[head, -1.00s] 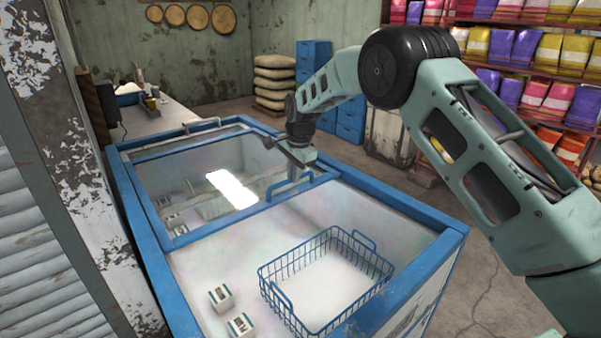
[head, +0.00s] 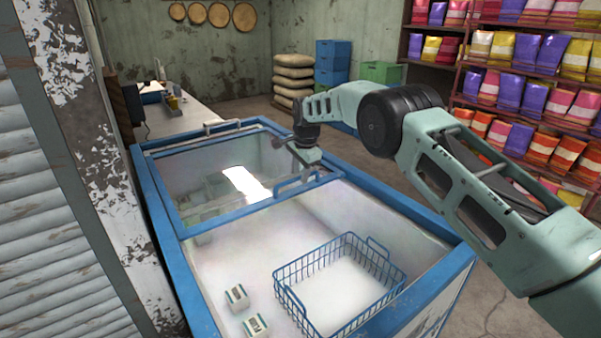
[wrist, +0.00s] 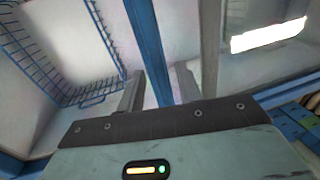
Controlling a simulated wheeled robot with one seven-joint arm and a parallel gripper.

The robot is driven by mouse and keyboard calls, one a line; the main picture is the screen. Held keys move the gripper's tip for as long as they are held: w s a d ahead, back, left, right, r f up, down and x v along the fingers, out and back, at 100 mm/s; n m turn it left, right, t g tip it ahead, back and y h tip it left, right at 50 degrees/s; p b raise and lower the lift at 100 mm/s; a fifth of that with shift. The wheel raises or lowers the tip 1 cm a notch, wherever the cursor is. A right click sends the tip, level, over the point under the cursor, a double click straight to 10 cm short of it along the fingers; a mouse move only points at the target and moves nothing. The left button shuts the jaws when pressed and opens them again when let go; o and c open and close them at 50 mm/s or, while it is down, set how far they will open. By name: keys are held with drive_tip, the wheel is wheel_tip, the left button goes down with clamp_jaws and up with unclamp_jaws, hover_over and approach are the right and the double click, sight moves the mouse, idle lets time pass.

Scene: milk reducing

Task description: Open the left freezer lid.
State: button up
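A blue-framed glass lid (head: 207,176) covers the far half of the chest freezer (head: 172,262); whether a second lid overlaps it is unclear. A blue loop handle (head: 308,184) is on the lid's near edge, beside the uncovered near half. My gripper (head: 303,163) is at this handle. In the wrist view, my gripper (wrist: 160,85) has its two grey fingers apart, with a blue bar (wrist: 149,45) showing in the gap. There is space on both sides of the bar. How deep it sits between the fingers is not clear.
A blue wire basket (head: 340,280) and two small boxes (head: 237,297) are in the uncovered half. Another handle (head: 222,127) is at the far end. A peeling post (head: 100,150) stands close on the left. Shelves of colourful bags (head: 520,95) are at right.

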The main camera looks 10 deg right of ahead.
drive_tip(key=s+d+r+b, duration=0.1)
drive_tip(key=s+r+b, duration=0.1)
drive_tip(key=r, duration=1.5)
drive_tip(key=shift+s+d, duration=0.15)
drive_tip(key=shift+s, duration=0.45)
drive_tip(key=s+a+n+g, duration=0.1)
drive_tip(key=s+a+n, duration=0.3)
drive_tip(key=s, duration=0.6)
drive_tip(key=s+a+n+y, duration=0.1)
drive_tip(key=s+a+n, duration=0.3)
drive_tip(key=s, duration=0.5)
drive_tip(key=s+a+n+g, duration=0.1)
drive_tip(key=s+a+n, duration=0.35)
drive_tip(key=s, duration=0.55)
drive_tip(key=s+d+f+n, duration=0.2)
drive_tip(key=s+n, duration=0.1)
drive_tip(key=s, duration=0.4)
drive_tip(key=s+d+f+n, duration=0.3)
drive_tip(key=s, duration=0.5)
drive_tip(key=s+d+f+n+h, duration=0.1)
drive_tip(key=s+d+f+n, duration=0.1)
drive_tip(key=s, duration=0.6)
drive_tip(key=shift+s+d+f+n, duration=0.15)
drive_tip(key=shift+d+f+n, duration=0.15)
drive_tip(key=shift+n, duration=0.15)
